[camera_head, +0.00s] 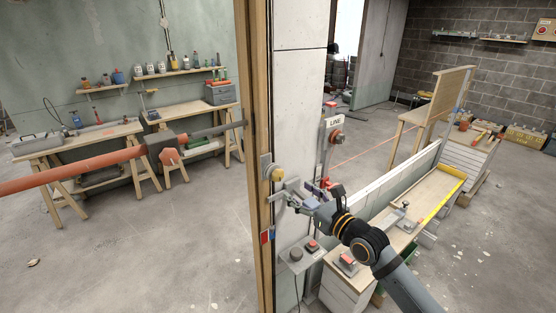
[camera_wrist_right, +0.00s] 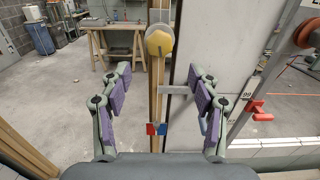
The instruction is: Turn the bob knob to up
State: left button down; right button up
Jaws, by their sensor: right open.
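A yellow round knob (camera_head: 275,173) sits on a light plate on the wooden post at the centre; no label is readable on it. It also shows in the right wrist view (camera_wrist_right: 159,42), upper centre, beyond the fingers. I take it for the bob knob; its setting cannot be told. My right gripper (camera_head: 289,193) is open, just right of and below the knob in the head view. In the right wrist view its purple-padded fingers (camera_wrist_right: 159,80) stand wide apart with nothing between the pads. The knob appears apart from them. My left gripper is not in view.
A red-and-blue marker (camera_head: 267,237) is on the post below the knob. A LINE sign (camera_head: 335,122) with a red knob (camera_head: 337,137) is to the right. A long orange pipe (camera_head: 75,171) crosses the left side. A bench (camera_head: 437,187) stands at right.

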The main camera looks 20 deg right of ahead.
aim_at(280, 177)
jog(key=b+x, duration=0.2)
jog(key=x, duration=0.8)
jog(key=shift+w+a, duration=0.15)
jog(key=shift+w, duration=0.15)
jog(key=c, duration=1.2)
